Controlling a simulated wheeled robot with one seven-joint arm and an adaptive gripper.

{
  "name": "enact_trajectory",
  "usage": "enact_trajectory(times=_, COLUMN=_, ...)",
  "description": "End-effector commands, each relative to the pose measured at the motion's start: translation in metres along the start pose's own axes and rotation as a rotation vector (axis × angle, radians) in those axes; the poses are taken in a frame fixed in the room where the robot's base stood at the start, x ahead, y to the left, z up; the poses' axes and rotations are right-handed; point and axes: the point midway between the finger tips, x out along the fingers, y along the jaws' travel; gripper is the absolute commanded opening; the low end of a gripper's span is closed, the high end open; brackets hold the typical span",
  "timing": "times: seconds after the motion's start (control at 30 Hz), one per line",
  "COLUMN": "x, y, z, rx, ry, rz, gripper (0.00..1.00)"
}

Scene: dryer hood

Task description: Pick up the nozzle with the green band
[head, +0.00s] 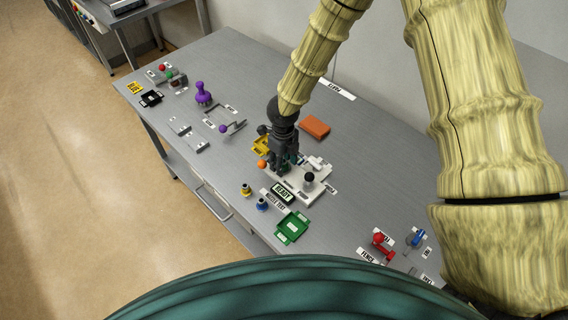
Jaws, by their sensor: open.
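My gripper (284,160) points down over the left part of a white fixture plate (305,194) on the grey table. Its fingers are small and dark here, and they hide what lies between them. A dark green patch (291,158) shows at the fingers; it may be the green band of the nozzle, but I cannot tell for sure. A nozzle with a yellow band (246,190) and one with a blue band (262,204) stand on the table to the lower left of the gripper, apart from it.
A black-knobbed part (309,178) stands on the plate beside my gripper. Red (382,245) and blue (416,237) parts stand at the right.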

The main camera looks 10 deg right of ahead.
Motion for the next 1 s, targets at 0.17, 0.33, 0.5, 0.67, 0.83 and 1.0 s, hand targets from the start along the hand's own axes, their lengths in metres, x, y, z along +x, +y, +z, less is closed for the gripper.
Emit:
enact_trajectory(times=0.17, x=0.0018, y=-0.0005, z=-0.0003, rx=0.001, ry=0.001, rz=0.001, gripper=0.48)
enact_trajectory(times=0.33, x=0.0013, y=-0.0005, z=-0.0004, rx=0.001, ry=0.000, rz=0.001, gripper=0.26)
enact_trajectory(times=0.5, x=0.0013, y=-0.0002, z=-0.0003, rx=0.001, ry=0.000, rz=0.001, gripper=0.00)
enact_trajectory(times=0.67, x=0.0016, y=-0.0003, z=-0.0006, rx=0.001, ry=0.001, rz=0.001, gripper=0.00)
enact_trajectory(times=0.83, x=0.0016, y=-0.0004, z=-0.0011, rx=0.002, ry=0.001, rz=0.001, gripper=0.00)
enact_trajectory(times=1.0, x=-0.0046, y=-0.0003, z=-0.0002, rx=0.002, ry=-0.001, rz=0.002, gripper=0.00)
